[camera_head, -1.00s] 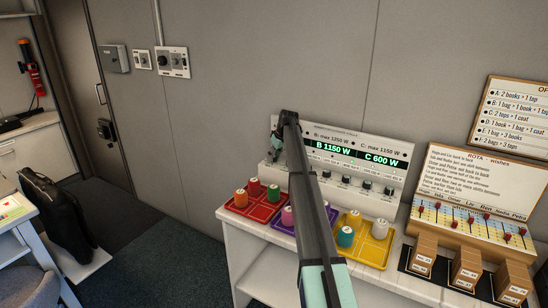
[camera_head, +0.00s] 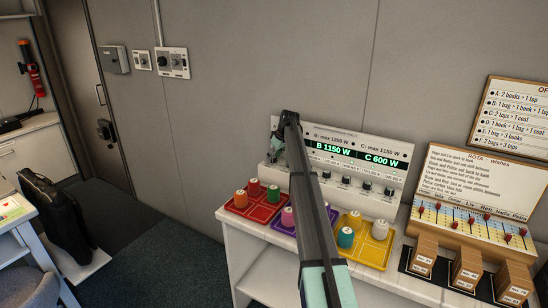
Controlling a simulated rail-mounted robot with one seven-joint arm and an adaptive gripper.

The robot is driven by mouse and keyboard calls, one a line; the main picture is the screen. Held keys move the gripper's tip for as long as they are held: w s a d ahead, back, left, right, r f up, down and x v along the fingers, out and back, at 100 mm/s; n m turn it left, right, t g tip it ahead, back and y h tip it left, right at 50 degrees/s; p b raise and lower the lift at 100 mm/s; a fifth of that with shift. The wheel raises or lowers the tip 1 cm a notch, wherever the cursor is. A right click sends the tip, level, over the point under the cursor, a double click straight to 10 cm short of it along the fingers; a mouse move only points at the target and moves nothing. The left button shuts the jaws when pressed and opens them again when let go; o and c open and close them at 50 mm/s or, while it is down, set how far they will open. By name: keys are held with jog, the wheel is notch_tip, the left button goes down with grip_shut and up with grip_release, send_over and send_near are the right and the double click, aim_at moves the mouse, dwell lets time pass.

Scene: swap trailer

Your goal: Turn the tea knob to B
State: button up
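A white control panel (camera_head: 394,150) stands on the shelf top against the wall. Its green display reads "B 1150 W" and "C 600 W"; its left part is hidden behind my arm. A row of small dark knobs (camera_head: 366,186) runs along its lower ledge. Their labels are too small to read, so I cannot tell which is the tea knob. My gripper (camera_head: 273,158) is at the panel's left end, close to the ledge. The arm and the small size hide its fingertips, and I cannot tell whether it touches a knob.
Red (camera_head: 239,211), purple (camera_head: 276,223) and yellow (camera_head: 378,260) trays with coloured cylinders stand in front of the panel, partly under my arm. A rota board (camera_head: 470,185) and cardboard boxes (camera_head: 424,256) stand to the right. The wall left of the panel is clear nearby.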

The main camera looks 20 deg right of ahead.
jog(key=shift+r, duration=0.1)
jog(key=v, duration=1.2)
